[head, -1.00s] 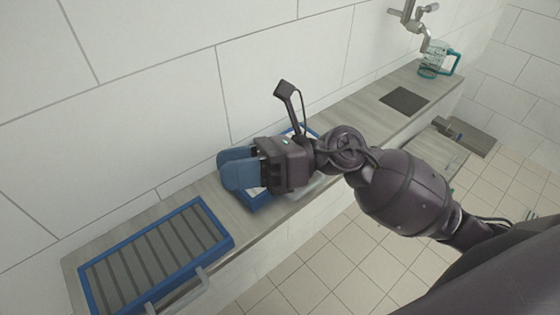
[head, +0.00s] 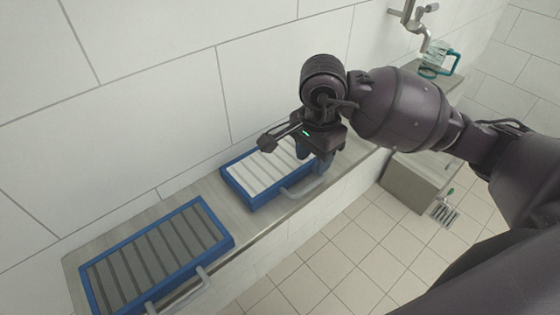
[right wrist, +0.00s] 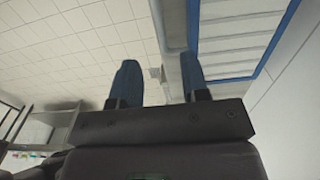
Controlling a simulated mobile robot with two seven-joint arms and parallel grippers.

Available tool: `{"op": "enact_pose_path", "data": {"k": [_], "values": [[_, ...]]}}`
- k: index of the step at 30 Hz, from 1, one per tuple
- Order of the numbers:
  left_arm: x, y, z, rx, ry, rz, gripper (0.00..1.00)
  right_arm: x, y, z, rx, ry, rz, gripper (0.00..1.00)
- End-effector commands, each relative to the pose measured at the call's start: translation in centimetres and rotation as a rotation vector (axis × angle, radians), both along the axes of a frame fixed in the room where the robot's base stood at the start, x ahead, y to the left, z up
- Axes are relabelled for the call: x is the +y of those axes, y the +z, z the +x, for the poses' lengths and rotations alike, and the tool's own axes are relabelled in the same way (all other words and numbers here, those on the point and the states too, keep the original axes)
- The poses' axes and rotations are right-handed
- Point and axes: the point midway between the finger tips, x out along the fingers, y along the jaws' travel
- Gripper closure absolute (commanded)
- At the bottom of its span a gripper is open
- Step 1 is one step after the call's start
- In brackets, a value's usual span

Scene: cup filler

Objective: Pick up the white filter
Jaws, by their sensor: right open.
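The white filter (head: 262,173) lies on the counter in the head view, a pleated white panel in a blue frame with a grey handle (head: 304,186) along its front side. My right gripper (head: 318,160) points down at the filter's right end and hides part of that end. In the right wrist view the blue fingers of my right gripper (right wrist: 162,85) are apart with nothing held between them. The filter (right wrist: 235,45) shows there at the upper right, with its handle (right wrist: 170,40) running up between the two fingers. I cannot tell whether a finger touches it. My left gripper is not in view.
A grey filter in a blue frame (head: 157,256) lies at the counter's left end. A clear jug with a teal handle (head: 437,60) stands under a wall tap (head: 415,25) at the far right. The white tiled wall (head: 150,90) bounds the counter's back. Tiled floor (head: 335,255) lies in front.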

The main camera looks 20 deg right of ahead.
Motion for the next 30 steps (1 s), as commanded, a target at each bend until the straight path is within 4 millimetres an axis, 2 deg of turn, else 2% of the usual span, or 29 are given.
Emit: {"op": "enact_pose_path", "data": {"k": [1,6,14,22,30], "values": [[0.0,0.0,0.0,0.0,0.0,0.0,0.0,0.0,-1.0,-0.1,0.006,-0.002,0.002,0.58],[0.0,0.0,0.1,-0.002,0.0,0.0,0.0,0.1,-3.2,-0.1,0.005,-0.001,0.005,0.58],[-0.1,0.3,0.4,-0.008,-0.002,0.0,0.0,0.1,-4.8,-0.1,0.004,-0.001,0.005,0.58],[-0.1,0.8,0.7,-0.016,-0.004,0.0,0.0,0.1,-8.3,0.1,0.005,-0.002,0.007,0.58],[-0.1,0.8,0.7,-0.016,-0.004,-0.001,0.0,0.1,-9.3,0.1,0.003,0.0,0.005,0.58]]}}
